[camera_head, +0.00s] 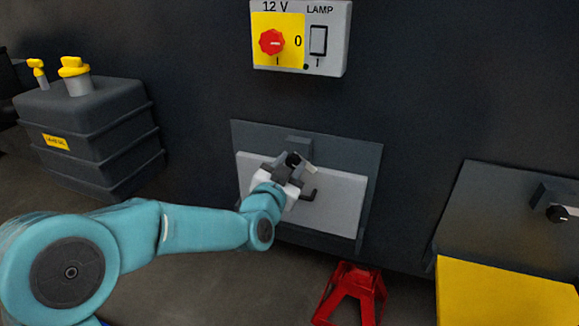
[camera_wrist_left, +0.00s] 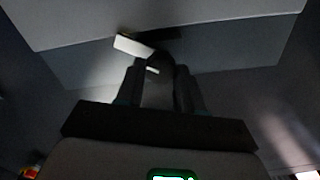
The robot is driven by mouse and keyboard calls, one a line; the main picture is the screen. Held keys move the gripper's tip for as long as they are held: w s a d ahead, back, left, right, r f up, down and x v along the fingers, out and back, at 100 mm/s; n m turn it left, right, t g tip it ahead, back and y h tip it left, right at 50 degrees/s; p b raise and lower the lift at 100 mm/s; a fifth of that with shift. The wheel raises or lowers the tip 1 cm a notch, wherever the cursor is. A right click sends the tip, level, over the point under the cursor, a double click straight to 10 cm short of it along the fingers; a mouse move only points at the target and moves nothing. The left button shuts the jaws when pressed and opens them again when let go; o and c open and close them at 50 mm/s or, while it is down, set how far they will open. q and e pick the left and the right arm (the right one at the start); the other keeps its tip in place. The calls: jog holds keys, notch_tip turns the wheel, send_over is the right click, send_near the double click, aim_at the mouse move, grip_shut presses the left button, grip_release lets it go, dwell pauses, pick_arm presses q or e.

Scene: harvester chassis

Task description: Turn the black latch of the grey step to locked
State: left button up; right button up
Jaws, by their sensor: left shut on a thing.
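The grey step (camera_head: 335,203) is a light grey panel standing folded up against a darker backing plate (camera_head: 352,152) on the chassis wall. The black latch (camera_head: 292,159) is at the step's upper edge, partly hidden by my left gripper. A pale tip sticks out to its right; in the left wrist view a pale tip (camera_wrist_left: 133,45) lies beyond the fingers. My left gripper (camera_head: 288,168) is at the latch and shut on it. The left wrist view shows the fingers (camera_wrist_left: 160,82) closed around a dark piece. The latch's exact angle is hard to read. My right gripper is out of view.
A switch box (camera_head: 330,65) with a red knob is above. A dark tank (camera_head: 85,125) is at left, a red stand (camera_head: 352,290) below, and a yellow-fronted box (camera_head: 505,295) at right.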

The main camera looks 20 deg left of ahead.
pick_arm(q)
jog(key=m, duration=0.5)
jog(key=shift+m, duration=0.3)
jog(key=m+p, duration=0.1)
jog(key=m, duration=0.4)
jog(key=shift+d+f, duration=0.1)
jog(key=shift+f, duration=0.05)
jog(key=shift+m, duration=0.4)
jog(key=o, duration=1)
jog(key=shift+o, duration=0.2)
jog(key=shift+s, duration=0.1)
jog(key=s+b, duration=0.1)
jog(key=s, duration=1.5)
jog(key=shift+a, duration=0.3)
